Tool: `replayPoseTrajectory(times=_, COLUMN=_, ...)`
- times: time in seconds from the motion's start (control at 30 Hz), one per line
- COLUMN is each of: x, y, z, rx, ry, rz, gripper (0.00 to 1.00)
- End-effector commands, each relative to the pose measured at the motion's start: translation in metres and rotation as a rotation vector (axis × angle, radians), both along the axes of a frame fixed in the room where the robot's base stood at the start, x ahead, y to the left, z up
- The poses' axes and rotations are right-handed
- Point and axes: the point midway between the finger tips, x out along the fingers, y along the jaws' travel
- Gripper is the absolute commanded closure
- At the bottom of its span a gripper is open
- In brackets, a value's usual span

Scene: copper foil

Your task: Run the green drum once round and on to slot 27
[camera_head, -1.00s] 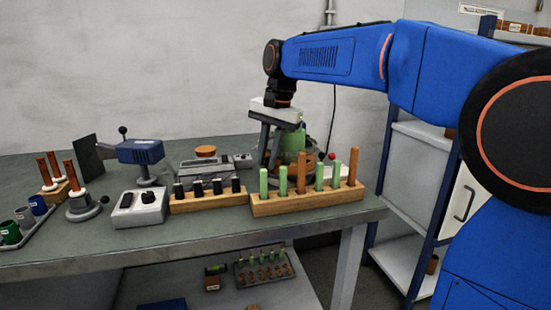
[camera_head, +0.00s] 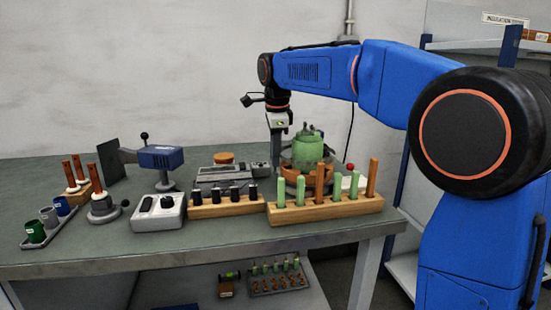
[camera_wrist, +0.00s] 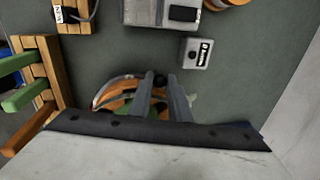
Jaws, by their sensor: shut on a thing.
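The green drum (camera_head: 308,150) stands upright in an orange-brown ringed base (camera_head: 292,174) on the bench, behind the rack of rods, with small knobs on top. My gripper (camera_head: 276,150) points down at the drum's left side. In the wrist view its two fingers (camera_wrist: 162,82) are close together over the drum's rim, with a small dark knob (camera_wrist: 160,82) between their tips. They are shut on that knob. The wrist view shows part of the orange ring (camera_wrist: 112,94) and a little green; my gripper hides the rest. I cannot read any slot numbers.
A wooden rack of green and brown rods (camera_head: 330,210) stands close in front of the drum. A rack of black-topped pieces (camera_head: 225,207), a scale (camera_head: 222,174) and a grey switch box (camera_head: 158,214) stand left. Bare bench shows around the small labelled box (camera_wrist: 196,54).

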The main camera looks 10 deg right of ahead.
Motion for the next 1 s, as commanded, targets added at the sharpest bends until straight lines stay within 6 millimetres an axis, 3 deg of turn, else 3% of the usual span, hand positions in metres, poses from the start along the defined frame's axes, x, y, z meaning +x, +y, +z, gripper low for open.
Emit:
replayPoseTrajectory(times=0.5, x=0.038, y=-0.022, z=0.000, rx=-0.001, ry=0.000, rz=-0.452, gripper=1.00)
replayPoseTrajectory(times=1.0, x=0.049, y=-0.037, z=0.000, rx=-0.001, ry=0.000, rz=-0.650, gripper=1.00)
